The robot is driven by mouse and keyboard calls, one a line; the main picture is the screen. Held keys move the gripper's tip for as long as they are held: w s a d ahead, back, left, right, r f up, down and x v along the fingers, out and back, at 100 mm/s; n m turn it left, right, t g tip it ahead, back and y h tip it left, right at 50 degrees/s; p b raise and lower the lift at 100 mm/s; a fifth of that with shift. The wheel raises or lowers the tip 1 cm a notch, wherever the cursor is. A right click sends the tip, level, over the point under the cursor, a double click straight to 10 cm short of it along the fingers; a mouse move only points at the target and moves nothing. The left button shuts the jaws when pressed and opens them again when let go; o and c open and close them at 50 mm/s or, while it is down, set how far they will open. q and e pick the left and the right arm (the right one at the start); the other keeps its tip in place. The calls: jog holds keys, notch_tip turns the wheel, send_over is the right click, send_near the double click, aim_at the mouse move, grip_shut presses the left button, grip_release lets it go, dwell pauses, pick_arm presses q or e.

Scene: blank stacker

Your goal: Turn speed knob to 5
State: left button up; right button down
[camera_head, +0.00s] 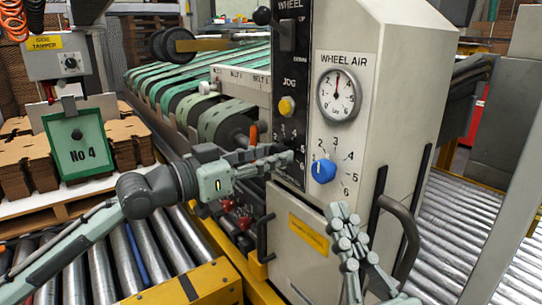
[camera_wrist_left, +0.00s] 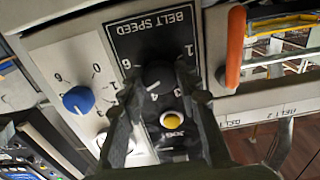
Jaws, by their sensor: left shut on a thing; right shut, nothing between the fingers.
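The black belt speed panel (camera_head: 295,110) is on the front of the machine. In the head view the gripper hides the knob. I cannot tell which number its pointer is on. My right gripper (camera_head: 340,215) is shut and empty, below the blue knob, fingers pointing up.
A blue knob (camera_head: 323,171) with its own number dial and a wheel air gauge (camera_head: 339,95) are right of the panel. A yellow jog button (camera_head: 286,106) is above my left gripper. A curved handle (camera_head: 405,235) stands near my right gripper. Rollers lie on both sides.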

pick_arm(q)
jog(key=o, duration=1.2)
jog(key=shift+c, duration=0.2)
jog(key=v, duration=1.2)
